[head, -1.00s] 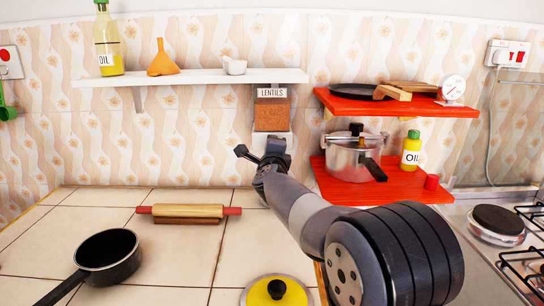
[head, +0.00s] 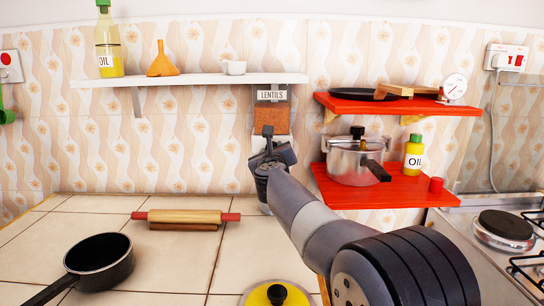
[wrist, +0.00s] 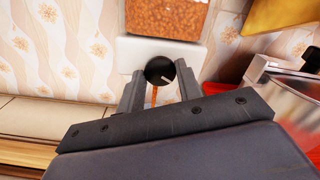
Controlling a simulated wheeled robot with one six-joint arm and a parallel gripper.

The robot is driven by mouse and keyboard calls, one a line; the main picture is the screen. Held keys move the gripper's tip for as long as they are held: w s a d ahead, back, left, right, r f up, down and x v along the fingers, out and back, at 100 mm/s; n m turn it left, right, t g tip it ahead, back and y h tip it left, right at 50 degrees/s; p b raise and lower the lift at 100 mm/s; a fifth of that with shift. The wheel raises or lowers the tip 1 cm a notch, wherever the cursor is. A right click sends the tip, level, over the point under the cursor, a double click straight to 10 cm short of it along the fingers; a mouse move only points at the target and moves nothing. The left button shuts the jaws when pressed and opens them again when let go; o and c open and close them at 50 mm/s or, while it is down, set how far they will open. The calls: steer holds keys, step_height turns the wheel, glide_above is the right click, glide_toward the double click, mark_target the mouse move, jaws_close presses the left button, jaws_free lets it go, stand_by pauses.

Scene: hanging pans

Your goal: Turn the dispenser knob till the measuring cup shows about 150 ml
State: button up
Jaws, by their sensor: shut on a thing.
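The lentils dispenser (head: 271,113) hangs below the white shelf, with a clear front and brown lentils in its lower part. In the wrist view its black round knob (wrist: 159,71), with a white line, sits on a white base (wrist: 130,52). My gripper (wrist: 158,88) has one finger on each side of the knob and is shut on it. A thin orange-brown stream of lentils (wrist: 155,96) falls below the knob. In the head view my gripper (head: 268,140) covers the knob. I cannot make out the measuring cup or its level; my gripper and arm block the space below the dispenser.
A rolling pin (head: 186,216) and a black pan (head: 100,258) lie on the tiled counter to the left. Red shelves (head: 385,191) with a pressure cooker (head: 350,160) and an oil bottle (head: 413,152) stand close to the right of my arm. A yellow lid (head: 262,294) lies in front.

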steer(key=shift+f+m+b, duration=0.1)
steer(key=shift+m+b, duration=0.45)
steer(key=shift+m, duration=1.05)
steer(key=o, duration=1)
steer(key=shift+c, duration=0.2)
steer(key=shift+s, duration=0.1)
steer(key=s+b, duration=0.1)
steer(key=s, duration=0.9)
steer(key=shift+s+b, duration=0.3)
steer(key=shift+b, duration=0.1)
steer(key=shift+w, duration=0.1)
